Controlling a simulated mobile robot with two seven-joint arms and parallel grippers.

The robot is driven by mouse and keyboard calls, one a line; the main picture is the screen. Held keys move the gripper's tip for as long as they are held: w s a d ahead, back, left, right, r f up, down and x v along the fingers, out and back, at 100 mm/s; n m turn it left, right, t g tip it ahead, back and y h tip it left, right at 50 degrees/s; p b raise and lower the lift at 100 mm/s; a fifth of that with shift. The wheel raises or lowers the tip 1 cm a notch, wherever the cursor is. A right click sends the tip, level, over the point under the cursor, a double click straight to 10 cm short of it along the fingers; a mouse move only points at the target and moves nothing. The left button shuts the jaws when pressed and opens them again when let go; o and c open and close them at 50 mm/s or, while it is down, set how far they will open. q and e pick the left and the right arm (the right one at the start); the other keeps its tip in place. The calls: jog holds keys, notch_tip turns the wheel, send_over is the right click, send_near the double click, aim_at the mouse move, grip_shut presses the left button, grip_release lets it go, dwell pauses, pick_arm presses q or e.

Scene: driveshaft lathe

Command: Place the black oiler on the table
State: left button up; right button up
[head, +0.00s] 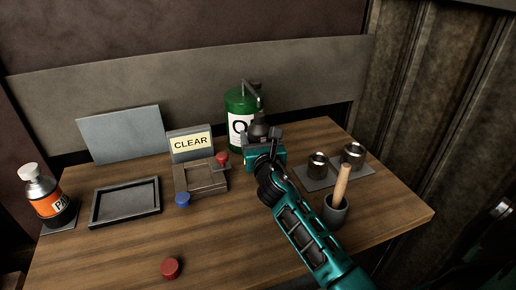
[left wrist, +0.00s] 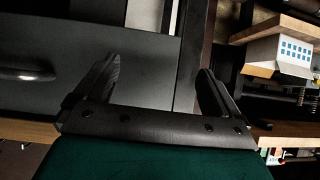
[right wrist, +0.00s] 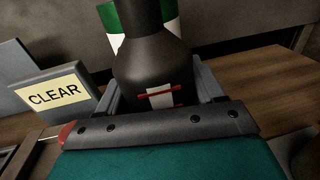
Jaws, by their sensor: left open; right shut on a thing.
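The black oiler (right wrist: 150,65), dark with a tapering neck and a small white label with a red mark, sits between the fingers of my right gripper (right wrist: 160,95) in the right wrist view. In the head view the oiler (head: 258,130) shows only in part, behind my right gripper (head: 264,142), at the back of the wooden table (head: 240,235). I cannot tell whether its base touches the table. My left gripper (left wrist: 160,85) is open and empty in the left wrist view, away from the table; it is not in the head view.
A green can (head: 237,105) stands right behind the oiler. A CLEAR sign (head: 191,143), a fixture with red and blue knobs (head: 200,178), a dark tray (head: 125,201) and an orange-black bottle (head: 48,200) stand left. Metal cups (head: 318,165) and a brush pot (head: 335,210) stand right. The front middle is mostly bare.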

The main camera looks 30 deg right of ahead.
jog(key=shift+f+b, duration=0.6)
jog(key=shift+f, duration=0.9)
jog(key=shift+f, duration=0.25)
jog(key=o, duration=1.3)
jog(key=shift+r, duration=0.1)
jog(key=shift+c, duration=0.2)
jog(key=shift+r, duration=0.2)
jog(key=v, duration=1.1)
jog(key=shift+f, duration=0.15)
jog(key=shift+s+a, duration=0.25)
jog(key=shift+s, duration=0.3)
